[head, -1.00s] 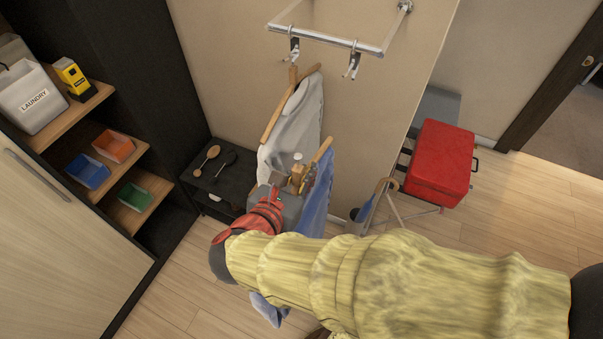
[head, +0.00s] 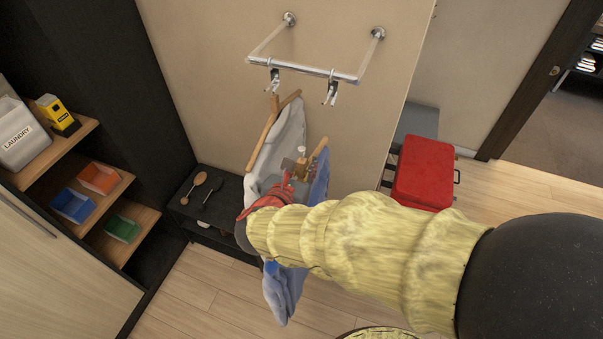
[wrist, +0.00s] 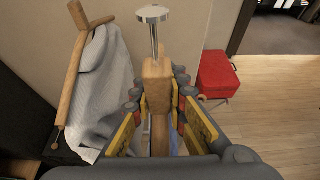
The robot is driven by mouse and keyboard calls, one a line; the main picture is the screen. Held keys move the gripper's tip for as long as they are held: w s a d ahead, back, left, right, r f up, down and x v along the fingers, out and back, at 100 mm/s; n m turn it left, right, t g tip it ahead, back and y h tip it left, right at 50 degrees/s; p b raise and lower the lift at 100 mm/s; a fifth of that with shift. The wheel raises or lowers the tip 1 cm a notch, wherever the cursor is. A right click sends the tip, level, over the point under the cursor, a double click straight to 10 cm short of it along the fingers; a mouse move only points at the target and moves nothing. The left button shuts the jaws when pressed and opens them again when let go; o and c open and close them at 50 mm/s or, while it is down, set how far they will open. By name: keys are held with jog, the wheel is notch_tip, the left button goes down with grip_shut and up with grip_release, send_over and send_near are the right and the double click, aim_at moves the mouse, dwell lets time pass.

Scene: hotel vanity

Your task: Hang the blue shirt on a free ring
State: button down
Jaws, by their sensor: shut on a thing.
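My gripper (head: 292,178) is shut on the wooden hanger (wrist: 157,85) of the blue shirt. A metal stem with a flat round head stands up from this hanger in the wrist view. The blue shirt (head: 284,292) hangs below my gripper, partly hidden by my arm. A chrome rail (head: 310,70) on the wall carries two rings. The left ring (head: 272,84) is directly above a white shirt (head: 280,135) on a wooden hanger, apparently hung there. The right ring (head: 330,94) is empty. My gripper is below the rail, in front of the white shirt and apart from the right ring.
The white shirt (wrist: 95,90) is close to the left of my gripper in the wrist view. A red case (head: 425,172) stands at the right. Shelves with a laundry basket (head: 22,135) and small bins are at the left. A low dark shelf (head: 215,215) holds brushes.

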jog(key=w+d, duration=0.1)
jog(key=w, duration=0.3)
jog(key=w+d, duration=0.2)
jog(key=w, duration=0.3)
jog(key=w+d+b, duration=0.1)
jog(key=w+d, duration=0.1)
jog(key=w, duration=0.2)
jog(key=shift+w+f, duration=0.15)
jog(key=shift+w, duration=0.15)
jog(key=shift+w+d+b, duration=0.15)
jog(key=shift+w+b, duration=0.15)
jog(key=shift+w, duration=0.2)
jog(key=shift+w+d+b, duration=0.15)
jog(key=shift+w+b, duration=0.1)
jog(key=shift+w, duration=0.25)
jog(key=shift+r, duration=0.2)
jog(key=shift+w+d+f+b, duration=0.1)
jog(key=shift+w+b, duration=0.1)
jog(key=shift+b, duration=0.35)
jog(key=shift+w+d+b, duration=0.25)
jog(key=shift+w+b, duration=0.2)
jog(key=shift+w, duration=0.3)
jog(key=shift+w+d+b, duration=0.3)
jog(key=shift+w+b, duration=0.15)
jog(key=shift+w, duration=0.35)
jog(key=shift+w+d+b, duration=0.25)
jog(key=shift+w+b, duration=0.2)
jog(key=shift+w, duration=0.3)
dwell(2.3)
